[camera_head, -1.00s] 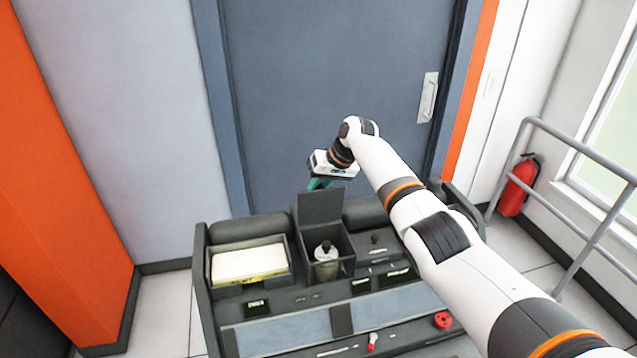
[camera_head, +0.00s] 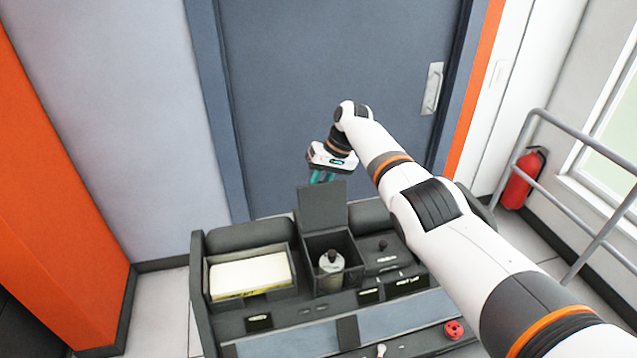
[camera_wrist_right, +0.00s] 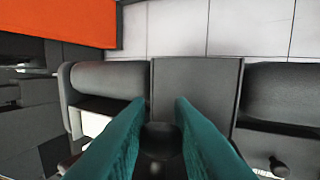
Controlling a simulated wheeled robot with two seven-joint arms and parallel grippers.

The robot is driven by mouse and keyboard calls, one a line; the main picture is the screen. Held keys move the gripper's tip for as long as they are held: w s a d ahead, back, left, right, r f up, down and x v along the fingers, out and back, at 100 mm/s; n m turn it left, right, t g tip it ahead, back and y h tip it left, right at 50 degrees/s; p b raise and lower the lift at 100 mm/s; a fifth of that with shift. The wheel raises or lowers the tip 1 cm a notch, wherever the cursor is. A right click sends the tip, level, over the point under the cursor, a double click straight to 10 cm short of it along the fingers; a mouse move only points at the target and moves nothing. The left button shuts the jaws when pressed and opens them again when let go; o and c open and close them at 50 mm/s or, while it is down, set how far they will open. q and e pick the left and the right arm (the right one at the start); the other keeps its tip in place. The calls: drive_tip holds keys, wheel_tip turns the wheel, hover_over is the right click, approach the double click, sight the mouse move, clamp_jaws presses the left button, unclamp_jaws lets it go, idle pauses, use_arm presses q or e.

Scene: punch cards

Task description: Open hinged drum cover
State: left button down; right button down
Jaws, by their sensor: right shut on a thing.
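The dark hinged cover (camera_head: 322,207) stands upright at the back of an open dark box in the console's middle. A pale bottle-like cylinder with a dark top (camera_head: 330,270) stands in that box. My right gripper (camera_head: 322,177), with teal fingers, hangs at the cover's top edge. I cannot tell whether it touches the cover. In the right wrist view, a flat dark panel (camera_wrist_right: 197,85), likely the cover, lies beyond the fingertips. A dark round thing (camera_wrist_right: 160,140) fills the narrow gap between the fingers. I cannot tell what it belongs to. My left gripper is out of view.
A tray with a pale block (camera_head: 250,274) sits left of the box. A closed dark lid with a knob (camera_head: 383,244) is on its right. A red round knob (camera_head: 454,330) is at the front. A door (camera_head: 290,90) is behind; a railing (camera_head: 580,140) stands right.

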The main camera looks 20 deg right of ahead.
drive_tip(key=shift+s+f, duration=0.2)
drive_tip(key=shift+f, duration=0.2)
drive_tip(key=c, duration=1.3)
unclamp_jaws()
drive_tip(key=shift+w+r, duration=0.1)
drive_tip(key=shift+w, duration=0.05)
drive_tip(key=shift+r, duration=0.2)
drive_tip(key=shift+b+v, duration=1.2)
drive_tip(key=shift+v, duration=4.6)
